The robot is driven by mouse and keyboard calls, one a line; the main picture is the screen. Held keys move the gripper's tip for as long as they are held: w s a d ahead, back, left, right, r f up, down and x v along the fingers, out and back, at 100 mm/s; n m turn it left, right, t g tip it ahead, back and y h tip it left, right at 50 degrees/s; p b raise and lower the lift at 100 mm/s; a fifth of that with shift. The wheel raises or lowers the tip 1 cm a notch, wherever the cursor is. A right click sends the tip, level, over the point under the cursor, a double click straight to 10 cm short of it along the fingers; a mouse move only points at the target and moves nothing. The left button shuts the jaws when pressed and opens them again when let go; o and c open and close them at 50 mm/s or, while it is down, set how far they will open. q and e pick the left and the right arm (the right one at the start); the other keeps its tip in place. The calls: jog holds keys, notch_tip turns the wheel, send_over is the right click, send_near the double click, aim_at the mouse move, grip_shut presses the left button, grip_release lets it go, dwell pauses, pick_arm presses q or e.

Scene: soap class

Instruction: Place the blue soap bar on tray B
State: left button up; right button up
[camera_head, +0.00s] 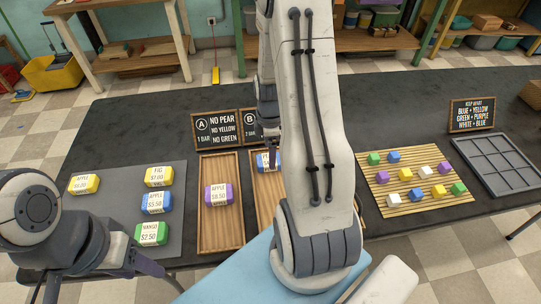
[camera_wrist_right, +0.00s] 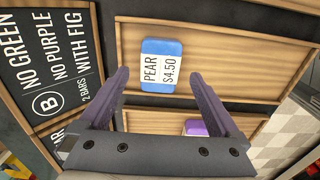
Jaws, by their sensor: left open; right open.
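A blue soap bar labelled PEAR $4.50 (camera_wrist_right: 161,50) lies flat on wooden tray B (camera_wrist_right: 225,50), beside the black B sign (camera_wrist_right: 45,60). In the head view the bar (camera_head: 263,161) is partly hidden by my right arm, and tray B (camera_head: 264,205) is partly covered too. My right gripper (camera_wrist_right: 160,78) is open above tray B, its purple fingers apart, with the bar showing beyond the tips. Another blue bar, priced $5.50 (camera_head: 156,202), lies on the grey mat (camera_head: 112,185). My left gripper (camera_head: 112,284) is open and empty at the lower left.
Tray A (camera_head: 222,235) holds a purple bar (camera_head: 218,195). Yellow bars (camera_head: 160,176) and a green bar (camera_head: 151,234) lie on the mat. Right of my arm are a slatted mat (camera_head: 450,200) with small coloured blocks, an empty divided grey tray (camera_head: 497,160) and a sign (camera_head: 472,114).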

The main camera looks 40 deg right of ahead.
notch_tip(320, 180, up, 9)
jog(key=shift+f, duration=0.15)
jog(key=s+a+r+m, duration=0.1)
jog(key=a+r, duration=0.2)
jog(key=a, duration=0.6)
jog(key=s+a+r, duration=0.1)
jog(key=a+r, duration=0.1)
jog(key=a, duration=0.7)
jog(key=s+a+r+m+y, duration=0.1)
jog(key=s+a+r+m, duration=0.2)
jog(key=s+a, duration=0.9)
jog(key=shift+s+a+r, duration=0.3)
jog(key=shift+s+a, duration=0.05)
jog(key=shift+s, duration=0.85)
